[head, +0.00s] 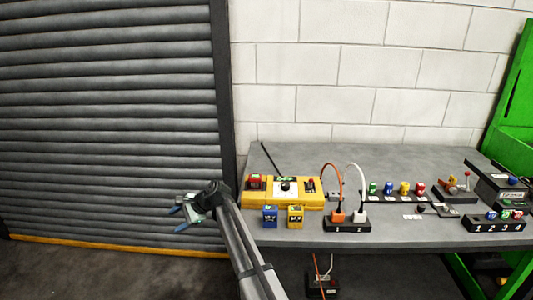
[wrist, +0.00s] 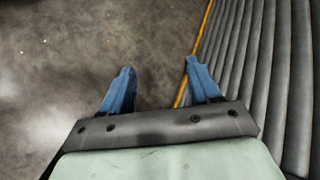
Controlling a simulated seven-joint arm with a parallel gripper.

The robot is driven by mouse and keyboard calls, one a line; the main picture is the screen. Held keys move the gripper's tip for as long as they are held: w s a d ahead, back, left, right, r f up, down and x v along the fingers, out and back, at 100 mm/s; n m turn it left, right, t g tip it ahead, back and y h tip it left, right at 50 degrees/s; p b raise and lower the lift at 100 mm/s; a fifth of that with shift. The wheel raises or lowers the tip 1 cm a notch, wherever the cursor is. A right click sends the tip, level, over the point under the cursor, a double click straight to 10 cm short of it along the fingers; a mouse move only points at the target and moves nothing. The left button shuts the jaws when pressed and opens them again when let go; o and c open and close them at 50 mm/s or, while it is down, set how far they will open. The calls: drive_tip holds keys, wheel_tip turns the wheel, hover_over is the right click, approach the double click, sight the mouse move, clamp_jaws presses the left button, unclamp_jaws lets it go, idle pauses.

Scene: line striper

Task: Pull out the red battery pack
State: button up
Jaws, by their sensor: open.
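The red battery pack (head: 254,182) sits in the left end of the yellow charger-like unit (head: 290,202) on the grey workbench. My gripper (head: 178,214) is left of the bench in the head view, in the air in front of the roller shutter, well apart from the pack. In the wrist view my gripper (wrist: 158,88) is open, its two blue fingers spread with nothing between them. The wrist view shows only floor and shutter, not the pack.
A blue pack (head: 270,216) and a yellow pack (head: 295,216) stand at the bench's front edge before the yellow unit. A black socket block (head: 347,225) with orange and white cables stands to their right. The grey shutter (head: 110,120) is close to my gripper.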

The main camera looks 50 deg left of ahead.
drive_tip(key=w+d+r+m+t+h, duration=0.1)
drive_tip(key=w+d+r+m, duration=0.15)
drive_tip(key=w+r, duration=0.5)
drive_tip(key=w+d+r+m+t+h, duration=0.1)
drive_tip(key=w+d+r+m, duration=0.2)
drive_tip(key=w, duration=0.8)
drive_tip(key=m+t+h, duration=0.2)
drive_tip(key=m+h, duration=0.1)
drive_tip(key=m, duration=0.1)
approach(257, 176)
drive_tip(key=shift+x, duration=4.8)
drive_tip(key=shift+a, duration=0.15)
drive_tip(key=c, duration=0.9)
